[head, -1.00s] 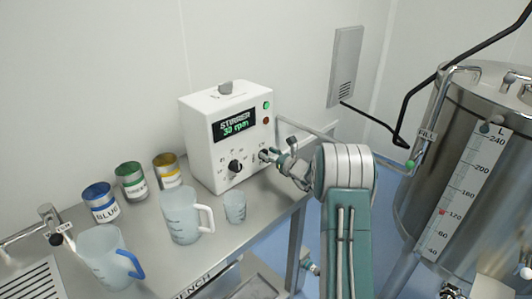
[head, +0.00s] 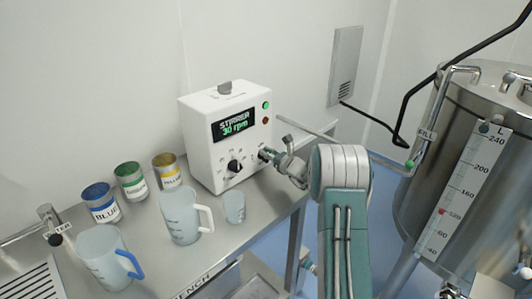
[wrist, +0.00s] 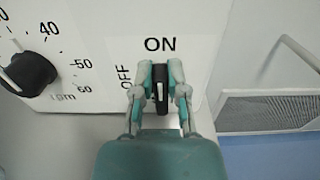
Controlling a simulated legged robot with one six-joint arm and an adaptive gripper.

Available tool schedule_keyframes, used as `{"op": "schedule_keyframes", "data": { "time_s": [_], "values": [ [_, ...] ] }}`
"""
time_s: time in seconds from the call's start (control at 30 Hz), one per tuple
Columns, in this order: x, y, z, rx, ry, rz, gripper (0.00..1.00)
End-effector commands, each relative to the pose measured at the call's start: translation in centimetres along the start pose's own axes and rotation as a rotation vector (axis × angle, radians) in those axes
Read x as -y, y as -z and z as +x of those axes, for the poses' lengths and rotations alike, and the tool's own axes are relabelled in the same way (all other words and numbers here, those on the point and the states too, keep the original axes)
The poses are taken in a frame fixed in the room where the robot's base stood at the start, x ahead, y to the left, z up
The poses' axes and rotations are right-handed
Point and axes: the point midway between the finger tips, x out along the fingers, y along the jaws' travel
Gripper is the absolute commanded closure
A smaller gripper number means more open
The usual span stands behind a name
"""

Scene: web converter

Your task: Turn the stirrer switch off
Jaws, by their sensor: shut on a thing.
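The stirrer control box (head: 205,150) is white and stands on the bench, its display (head: 234,125) reading "STIRRER 30 rpm". The stirrer switch (wrist: 160,88) is a black knob in the wrist view, with a white line upright towards "ON". "OFF" is printed sideways to its left. My gripper (wrist: 160,92) is shut on the switch, one finger on each side. In the head view my gripper (head: 268,155) is at the box's lower right front and covers most of the switch. A speed knob (wrist: 27,72) with an rpm scale sits to the left of it.
A green lamp (head: 266,105) and a red lamp (head: 265,121) are on the box. Beakers, a jug (head: 180,218) and paint cans (head: 131,182) stand on the bench to the left. A steel tank (head: 415,175) is on the right.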

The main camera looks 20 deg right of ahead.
Motion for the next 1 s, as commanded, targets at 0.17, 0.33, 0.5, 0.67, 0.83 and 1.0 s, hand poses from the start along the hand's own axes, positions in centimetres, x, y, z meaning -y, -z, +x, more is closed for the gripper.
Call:
{"op": "schedule_keyframes", "data": {
  "time_s": [0.17, 0.33, 0.5, 0.67, 0.83, 1.0],
  "values": [
    [-0.4, 0.0, 0.1, -0.001, -0.004, -0.083, 1.0],
    [-0.7, 0.1, 0.1, -0.001, -0.005, -0.216, 1.0],
    [-1.0, 0.2, 0.1, -0.001, -0.006, -0.377, 1.0],
    [-1.3, 0.3, 0.1, 0.0, -0.006, -0.529, 1.0],
    [-1.6, 0.5, 0.1, 0.0, -0.006, -0.69, 1.0],
    [-1.9, 0.7, 0.2, 0.001, -0.006, -0.852, 1.0]
  ]
}}
